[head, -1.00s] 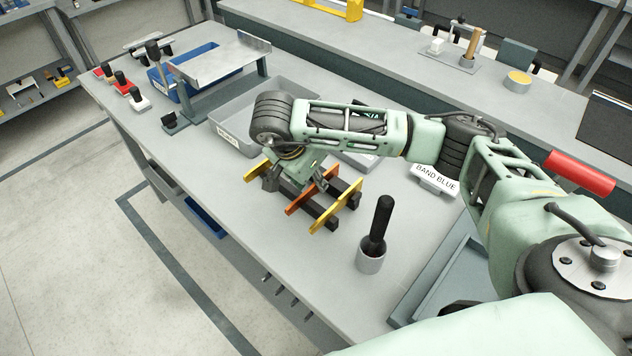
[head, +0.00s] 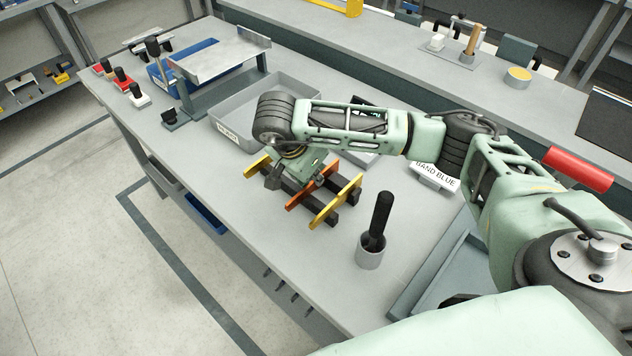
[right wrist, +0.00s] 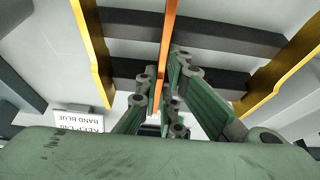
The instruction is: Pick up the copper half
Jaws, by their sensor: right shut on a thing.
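The copper half (head: 298,200) is a flat orange-brown bar lying across two black rails (head: 321,210) between two yellow pieces. In the right wrist view the copper bar (right wrist: 168,45) runs from the top edge down between my fingers. My right gripper (right wrist: 161,98) is shut on it, with a finger on each side. In the head view my right gripper (head: 288,180) is above the far end of the bar, and the arm hides part of it. My left gripper is in neither view.
Yellow bars (head: 336,201) and (right wrist: 92,45) flank the copper half closely. A grey bin (head: 234,130) is behind, and a white BAND BLUE label block (head: 436,178) is to the right.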

